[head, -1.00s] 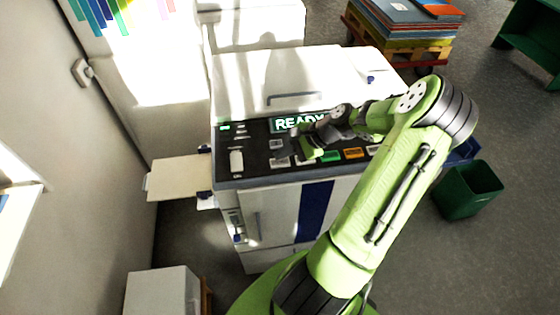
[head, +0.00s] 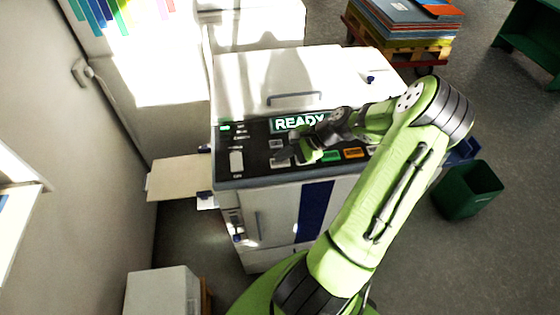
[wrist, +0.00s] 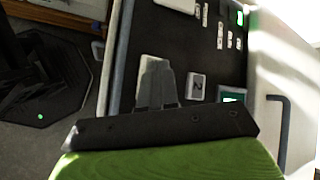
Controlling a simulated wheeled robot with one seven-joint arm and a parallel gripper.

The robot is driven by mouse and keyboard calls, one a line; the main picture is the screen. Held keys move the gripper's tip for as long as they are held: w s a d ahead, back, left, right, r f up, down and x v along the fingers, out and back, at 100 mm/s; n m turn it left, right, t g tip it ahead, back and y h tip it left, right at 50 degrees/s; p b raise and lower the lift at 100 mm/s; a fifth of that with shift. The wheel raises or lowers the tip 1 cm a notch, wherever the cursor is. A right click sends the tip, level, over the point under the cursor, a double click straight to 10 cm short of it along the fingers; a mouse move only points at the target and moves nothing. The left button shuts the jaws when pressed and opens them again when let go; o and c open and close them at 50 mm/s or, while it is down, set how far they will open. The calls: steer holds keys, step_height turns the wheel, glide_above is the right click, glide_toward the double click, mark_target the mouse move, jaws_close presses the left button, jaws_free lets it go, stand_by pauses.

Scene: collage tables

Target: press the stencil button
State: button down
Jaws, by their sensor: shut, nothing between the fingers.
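The machine's dark control panel (head: 255,167) carries a lit READY display (head: 298,123) and several buttons. A green button (head: 331,156) and an orange button (head: 354,153) sit to the right of pale ones. My gripper (head: 284,157) is shut and empty, low over the pale buttons at the panel's middle. In the wrist view the shut fingers (wrist: 156,82) overlap a pale button (wrist: 150,66) and hide part of it. A smaller pale button (wrist: 196,86) with a dark mark is beside them. I cannot read which button is the stencil one, nor tell whether the fingertips touch.
A white lid with a handle (head: 295,97) rises behind the panel. A tray (head: 180,177) sticks out at the machine's left. A green bin (head: 468,190) stands at right, and a stacked pallet (head: 402,35) behind. My arm covers the panel's right end.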

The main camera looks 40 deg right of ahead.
mark_target(283, 163)
steer(key=shift+f, duration=0.35)
stand_by(0.6)
steer(key=shift+r, duration=0.1)
steer(key=shift+r+p, duration=0.7)
steer(key=shift+p, duration=0.2)
step_height(283, 163, up, 5)
steer(key=p, duration=0.5)
steer(key=shift+r, duration=0.15)
stand_by(0.4)
